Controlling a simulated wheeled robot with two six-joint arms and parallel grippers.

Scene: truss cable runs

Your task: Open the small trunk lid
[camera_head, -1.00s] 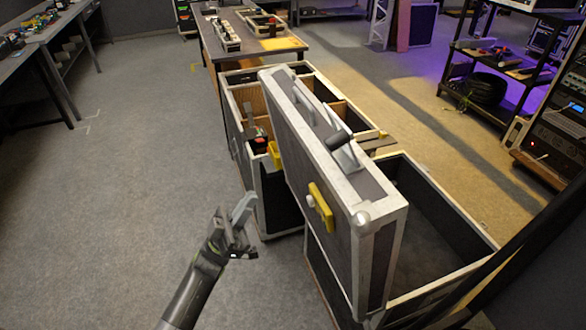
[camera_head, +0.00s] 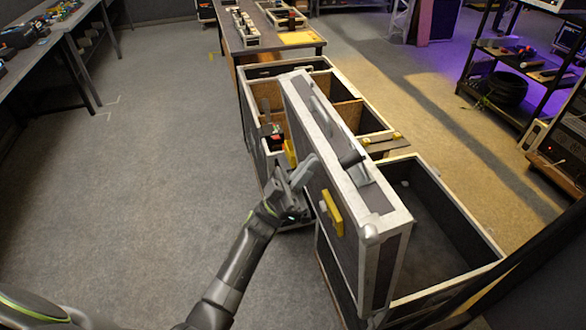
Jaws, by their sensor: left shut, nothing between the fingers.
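The small trunk (camera_head: 465,215) stands at the lower right, a dark case with pale metal edges. Its lid (camera_head: 352,225) stands raised on the trunk's left side, near upright, and the dark, empty-looking inside shows to the right. My left gripper (camera_head: 303,178) is shut and empty, close by the lid's left face near the yellow piece. I cannot tell whether it touches the lid. My right gripper is not in view.
A larger open case (camera_head: 262,150) with wooden compartments stands just behind the lid. A work table (camera_head: 270,45) is beyond it, a shelf rack (camera_head: 510,70) at the right, and a bench (camera_head: 45,45) at the left. The floor (camera_head: 150,180) at the left is clear.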

